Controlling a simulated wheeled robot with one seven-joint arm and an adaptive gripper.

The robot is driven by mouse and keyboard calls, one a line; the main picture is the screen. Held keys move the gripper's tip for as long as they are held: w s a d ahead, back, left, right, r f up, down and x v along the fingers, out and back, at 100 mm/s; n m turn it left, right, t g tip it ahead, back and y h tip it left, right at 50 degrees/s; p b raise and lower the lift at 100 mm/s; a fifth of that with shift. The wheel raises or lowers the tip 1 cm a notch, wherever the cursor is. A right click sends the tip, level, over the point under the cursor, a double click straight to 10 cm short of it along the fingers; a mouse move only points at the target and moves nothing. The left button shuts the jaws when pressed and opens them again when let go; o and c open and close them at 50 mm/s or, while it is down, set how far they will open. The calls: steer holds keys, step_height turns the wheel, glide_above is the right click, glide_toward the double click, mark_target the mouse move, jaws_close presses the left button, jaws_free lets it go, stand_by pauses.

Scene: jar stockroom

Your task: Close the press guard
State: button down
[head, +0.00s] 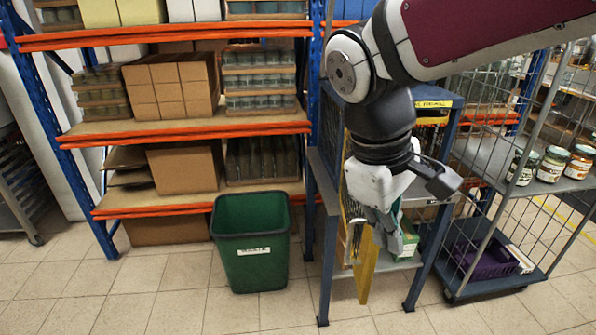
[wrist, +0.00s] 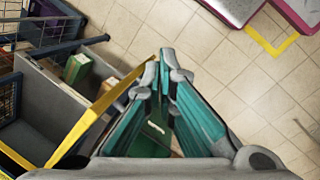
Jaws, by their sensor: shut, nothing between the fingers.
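The press (head: 325,250) is a blue-framed stand with grey shelves, right of the centre in the head view. Its guard (head: 367,270) has a yellow frame with mesh and stands swung out from the press front. In the wrist view the guard's yellow bar (wrist: 104,103) runs diagonally up to the left side of my fingertips. My gripper (head: 388,246) is shut and empty, pointing down right beside the guard's yellow edge; its teal fingers also show in the wrist view (wrist: 164,75). I cannot tell whether they touch the guard. My arm hides much of the press.
A green box (head: 408,240) is on the press; it also shows in the wrist view (wrist: 77,67). A green bin (head: 252,262) stands left of the press, before an orange and blue rack (head: 190,132). A wire cage trolley (head: 500,275) with jars is at right. Front floor is clear.

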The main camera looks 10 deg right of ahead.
steer(key=w+a+f+n+g+h, duration=0.1)
steer(key=w+a+f+n+h, duration=0.5)
steer(key=w+a+f+n, duration=0.5)
steer(key=m, duration=0.1)
glide_toward(369, 263)
step_height(369, 263, down, 4)
steer(key=d+p, duration=0.1)
steer(key=d, duration=0.2)
steer(key=shift+s+f, duration=0.1)
steer(key=shift+d, duration=0.65)
